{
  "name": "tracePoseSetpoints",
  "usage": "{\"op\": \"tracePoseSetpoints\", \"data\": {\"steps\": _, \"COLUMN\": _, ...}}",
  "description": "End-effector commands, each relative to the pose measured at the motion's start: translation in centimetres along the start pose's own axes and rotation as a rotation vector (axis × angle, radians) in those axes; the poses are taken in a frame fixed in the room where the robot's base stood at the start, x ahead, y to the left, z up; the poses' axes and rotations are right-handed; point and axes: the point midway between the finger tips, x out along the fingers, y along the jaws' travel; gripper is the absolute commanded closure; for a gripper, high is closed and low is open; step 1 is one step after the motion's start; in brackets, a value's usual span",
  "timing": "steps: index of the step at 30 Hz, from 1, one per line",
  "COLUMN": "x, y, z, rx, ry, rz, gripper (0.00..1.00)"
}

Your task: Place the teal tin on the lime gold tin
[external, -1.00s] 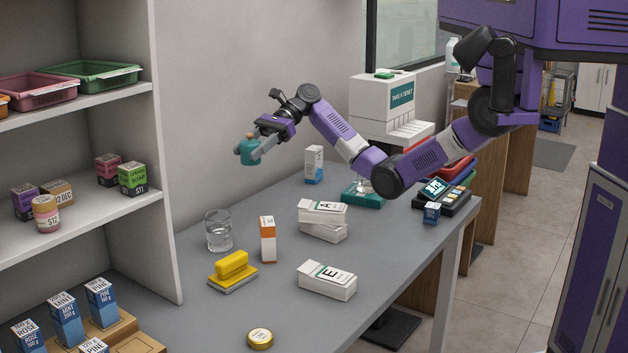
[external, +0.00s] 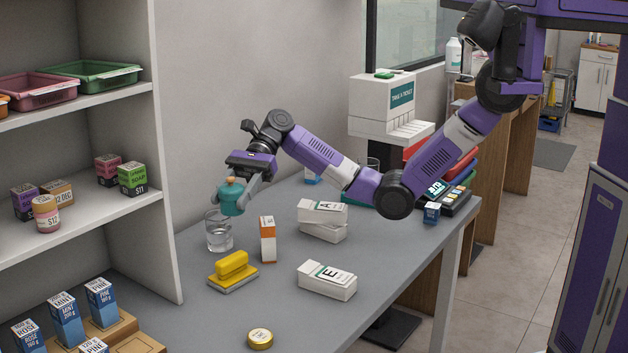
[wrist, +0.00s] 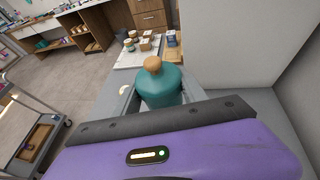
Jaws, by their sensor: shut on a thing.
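My gripper (external: 240,194) is shut on the teal tin (external: 232,200), a rounded teal container with an orange-brown knob on top. The wrist view also shows the teal tin (wrist: 160,90) between the fingers. A small round gold tin (external: 260,339) with a pale label on its lid, likely the lime gold tin, lies flat near the counter's front edge. Its label is too small to read. Nothing stands on it. The teal tin is well apart from it.
A glass beaker (external: 218,232), an orange-and-white box (external: 268,240), a yellow block on a pad (external: 233,270) and white cartons (external: 327,281) stand between. A shelf unit (external: 160,150) borders the left. The counter around the gold tin is clear.

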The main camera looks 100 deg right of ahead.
Motion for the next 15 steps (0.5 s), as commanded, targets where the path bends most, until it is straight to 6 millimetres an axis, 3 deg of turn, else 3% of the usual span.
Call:
{"op": "tracePoseSetpoints", "data": {"steps": 1, "x": 2.1, "y": 1.6, "z": 1.3, "rx": -0.007, "ry": 0.0, "rz": 0.022, "gripper": 1.0}}
{"op": "tracePoseSetpoints", "data": {"steps": 6, "x": 8.2, "y": 6.6, "z": 3.5, "rx": -0.02, "ry": 0.0, "rz": 0.056, "gripper": 1.0}}
{"op": "tracePoseSetpoints", "data": {"steps": 9, "x": 11.0, "y": 9.5, "z": 4.6, "rx": -0.024, "ry": 0.0, "rz": 0.063, "gripper": 1.0}}
{"op": "tracePoseSetpoints", "data": {"steps": 15, "x": 14.8, "y": 14.2, "z": 6.5, "rx": -0.023, "ry": 0.001, "rz": 0.055, "gripper": 1.0}}
